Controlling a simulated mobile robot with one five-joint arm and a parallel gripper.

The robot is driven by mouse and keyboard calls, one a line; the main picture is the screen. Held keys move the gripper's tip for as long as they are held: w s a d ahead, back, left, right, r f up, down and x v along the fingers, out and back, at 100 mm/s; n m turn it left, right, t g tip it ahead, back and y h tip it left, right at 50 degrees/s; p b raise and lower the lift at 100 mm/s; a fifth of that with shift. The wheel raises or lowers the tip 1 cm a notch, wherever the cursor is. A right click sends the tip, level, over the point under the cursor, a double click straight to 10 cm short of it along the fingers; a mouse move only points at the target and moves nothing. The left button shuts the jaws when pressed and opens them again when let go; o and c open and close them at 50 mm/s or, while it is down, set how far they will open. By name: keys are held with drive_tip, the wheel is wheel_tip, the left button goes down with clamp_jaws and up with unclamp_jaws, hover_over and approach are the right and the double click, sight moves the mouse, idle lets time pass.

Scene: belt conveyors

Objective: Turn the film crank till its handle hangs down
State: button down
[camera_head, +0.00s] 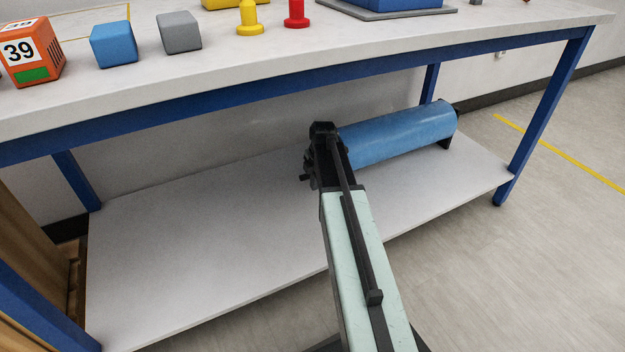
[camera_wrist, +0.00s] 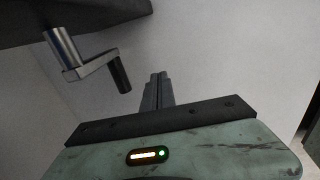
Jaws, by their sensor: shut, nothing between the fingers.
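The blue film roll (camera_head: 400,134) lies on the lower shelf under the table. In the head view my arm covers its near left end, so I cannot make out the crank clearly there. In the wrist view the crank shows a thick metal hub (camera_wrist: 64,50), a grey crank arm (camera_wrist: 97,63) reaching right, and a dark handle (camera_wrist: 121,75) slanting down and right in the picture. My gripper (camera_wrist: 158,77) is shut and empty. Its fingertips appear just right of the handle, with a visible gap. Their depth relative to it is unclear.
The lower shelf (camera_head: 210,245) is bare to the left of the roll. The table top (camera_head: 330,43) above carries a blue cube (camera_head: 114,45), a grey cube (camera_head: 179,33), an orange box and coloured pegs. A blue leg (camera_head: 545,115) stands at the right. Dark bracket-like material overhangs the crank.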

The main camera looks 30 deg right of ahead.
drive_tip(key=s+r+m+p, duration=0.3)
drive_tip(key=s+r+p, duration=0.1)
drive_tip(key=r+p, duration=0.45)
drive_tip(key=w+d+r+m+p, duration=0.1)
drive_tip(key=w+r+m+p, duration=0.25)
drive_tip(key=w+m, duration=1.2)
drive_tip(key=shift+n+g, duration=0.3)
drive_tip(key=shift+n, duration=0.05)
drive_tip(key=f+b, duration=0.3)
drive_tip(key=b, duration=0.1)
drive_tip(key=w+f+b, duration=0.1)
drive_tip(key=f+b, duration=0.2)
drive_tip(key=f, duration=0.1)
drive_tip(key=w+f+b, duration=0.1)
drive_tip(key=f+b, duration=0.3)
drive_tip(key=shift+d+b, duration=0.15)
drive_tip(key=shift+b, duration=0.2)
drive_tip(key=s, duration=0.3)
drive_tip(key=shift+f+b, duration=0.3)
drive_tip(key=shift+s, duration=0.35)
